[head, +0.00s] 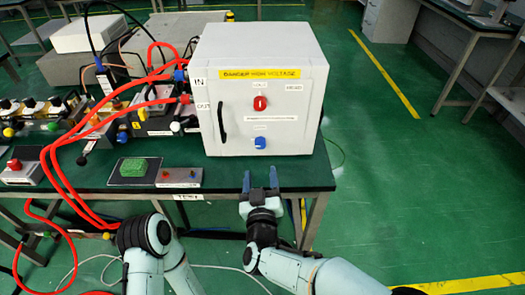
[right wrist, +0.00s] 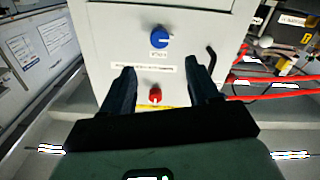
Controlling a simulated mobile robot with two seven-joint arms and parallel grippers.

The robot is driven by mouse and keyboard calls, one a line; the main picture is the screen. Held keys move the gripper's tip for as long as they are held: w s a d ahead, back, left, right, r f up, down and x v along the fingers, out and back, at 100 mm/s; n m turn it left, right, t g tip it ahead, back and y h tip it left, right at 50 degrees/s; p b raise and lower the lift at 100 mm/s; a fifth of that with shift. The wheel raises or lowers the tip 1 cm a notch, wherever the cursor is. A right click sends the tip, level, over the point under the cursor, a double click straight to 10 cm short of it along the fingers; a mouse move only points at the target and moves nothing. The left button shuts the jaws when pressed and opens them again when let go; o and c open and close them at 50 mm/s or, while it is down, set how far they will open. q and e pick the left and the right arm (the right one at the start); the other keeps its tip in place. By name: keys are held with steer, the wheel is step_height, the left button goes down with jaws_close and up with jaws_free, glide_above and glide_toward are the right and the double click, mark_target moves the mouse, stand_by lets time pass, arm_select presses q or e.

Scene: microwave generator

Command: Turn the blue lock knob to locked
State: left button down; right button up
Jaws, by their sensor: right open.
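The blue lock knob (head: 260,143) sits low on the front of the white box (head: 225,75). Its turned angle is too small to read in the head view. In the right wrist view the blue knob (right wrist: 159,37) shows upper middle, beyond my fingertips, with a pale mark on it. My right gripper (head: 260,178) is open and empty in front of and below the blue knob, with a gap to the box. Its two fingers (right wrist: 162,75) also show apart in the right wrist view. My left gripper is not seen; only part of the left arm shows.
A red knob (head: 260,103) sits above the blue one. A black handle (head: 222,122) is at the panel's left. Red cables (head: 130,105) run left of the box.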

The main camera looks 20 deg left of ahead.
mark_target(260, 146)
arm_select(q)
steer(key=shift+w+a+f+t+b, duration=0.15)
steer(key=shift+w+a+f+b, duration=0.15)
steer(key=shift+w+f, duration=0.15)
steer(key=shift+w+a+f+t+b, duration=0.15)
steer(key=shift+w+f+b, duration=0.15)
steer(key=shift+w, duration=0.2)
arm_select(e)
steer(key=x, duration=1)
steer(key=shift+w+f, duration=0.15)
steer(key=shift+w, duration=0.15)
steer(key=c, duration=1)
steer(key=shift+c, duration=0.2)
